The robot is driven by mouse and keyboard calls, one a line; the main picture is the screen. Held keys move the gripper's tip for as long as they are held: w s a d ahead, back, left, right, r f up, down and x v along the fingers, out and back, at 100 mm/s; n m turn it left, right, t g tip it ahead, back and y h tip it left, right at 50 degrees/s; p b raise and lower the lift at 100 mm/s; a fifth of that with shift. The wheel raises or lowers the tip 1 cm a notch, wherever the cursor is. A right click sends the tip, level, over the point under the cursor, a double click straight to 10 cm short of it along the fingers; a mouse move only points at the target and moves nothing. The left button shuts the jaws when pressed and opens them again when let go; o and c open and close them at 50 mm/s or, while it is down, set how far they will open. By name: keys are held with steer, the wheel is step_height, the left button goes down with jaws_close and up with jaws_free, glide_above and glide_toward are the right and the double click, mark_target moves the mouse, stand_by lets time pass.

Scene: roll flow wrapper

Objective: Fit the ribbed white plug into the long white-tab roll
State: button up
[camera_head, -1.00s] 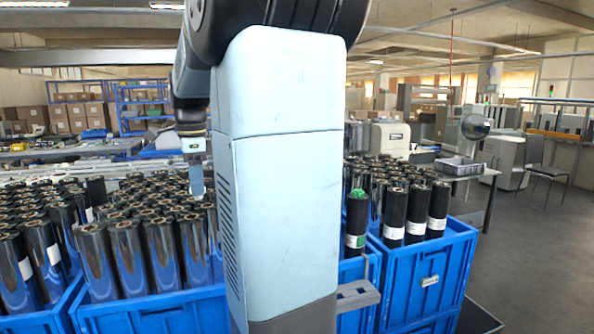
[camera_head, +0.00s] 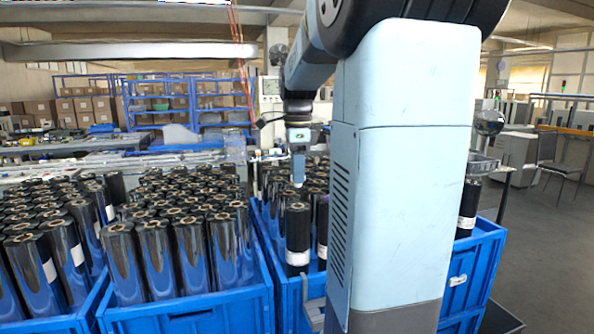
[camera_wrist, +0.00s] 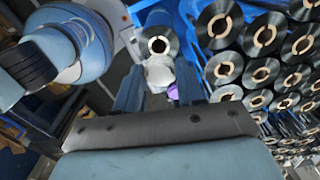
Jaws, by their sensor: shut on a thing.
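My gripper (camera_wrist: 158,84) is shut on a pale white plug (camera_wrist: 158,70) in the wrist view; its ribs are too blurred to tell. A small purple patch (camera_wrist: 172,91) shows beside it. The plug appears apart from the bore. In the head view my gripper (camera_head: 298,180) points down above a tall black roll with a white label (camera_head: 298,240) at the crate's front, likely the white-tab roll. The plug cannot be made out there.
Many upright black rolls (camera_wrist: 265,75) crowd close at the right in the wrist view. Blue crates of rolls stand side by side, including the middle crate (camera_head: 190,318) and right crate (camera_head: 475,265). My arm hides part of the right side. Open floor (camera_head: 555,230) lies at far right.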

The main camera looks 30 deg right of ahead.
mark_target(298, 186)
steer(key=shift+w+f, duration=0.1)
steer(key=shift+f, duration=0.05)
steer(key=shift+f, duration=0.2)
steer(key=shift+a+f, duration=0.1)
steer(key=shift+f, duration=2.55)
steer(key=shift+c, duration=0.9)
steer(key=shift+s+r, duration=0.1)
steer(key=shift+s, duration=0.1)
steer(key=shift+f, duration=0.55)
steer(key=o, duration=0.9)
